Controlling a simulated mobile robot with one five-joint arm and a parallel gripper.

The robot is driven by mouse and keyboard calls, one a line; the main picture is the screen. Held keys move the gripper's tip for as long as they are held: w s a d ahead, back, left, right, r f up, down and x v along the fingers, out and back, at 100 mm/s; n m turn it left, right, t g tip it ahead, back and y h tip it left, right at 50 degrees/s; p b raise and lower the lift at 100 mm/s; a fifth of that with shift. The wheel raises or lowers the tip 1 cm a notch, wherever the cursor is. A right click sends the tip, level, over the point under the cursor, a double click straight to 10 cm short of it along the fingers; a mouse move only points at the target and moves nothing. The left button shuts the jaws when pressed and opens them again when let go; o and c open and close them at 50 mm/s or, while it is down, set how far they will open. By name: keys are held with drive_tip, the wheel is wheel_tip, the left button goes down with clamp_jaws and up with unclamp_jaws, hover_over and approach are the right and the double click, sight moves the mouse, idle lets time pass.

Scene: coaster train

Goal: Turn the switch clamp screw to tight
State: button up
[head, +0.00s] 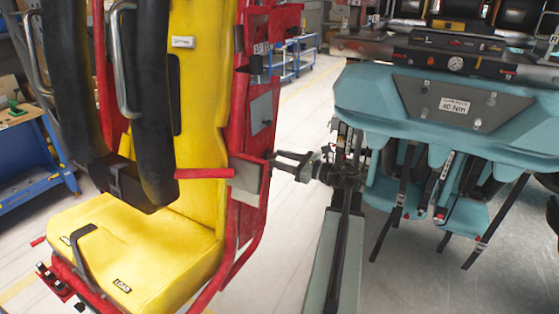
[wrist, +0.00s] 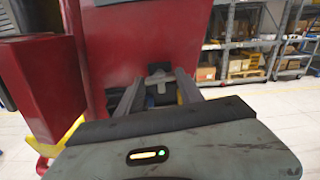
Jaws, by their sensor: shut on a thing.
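My gripper (head: 272,164) reaches left to the red side frame of the yellow seat in the head view. In the wrist view my gripper (wrist: 157,84) has its two grey fingers on either side of a small grey piece, which looks like the switch clamp screw (wrist: 158,76). The fingers are shut on it. A dark switch part (wrist: 157,68) sits behind it on the red panel (wrist: 135,45). In the head view the screw is not discernible at the frame's edge. How tight the screw is cannot be told.
The yellow seat (head: 135,235) with black restraints stands on the left. A teal train body (head: 440,95) with hanging straps stands to the right of my arm. A blue workbench (head: 35,160) is at far left. Shelving (wrist: 240,45) stands behind, across open floor.

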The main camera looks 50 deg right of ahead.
drive_tip(key=o, duration=1.4)
drive_tip(key=v, duration=0.8)
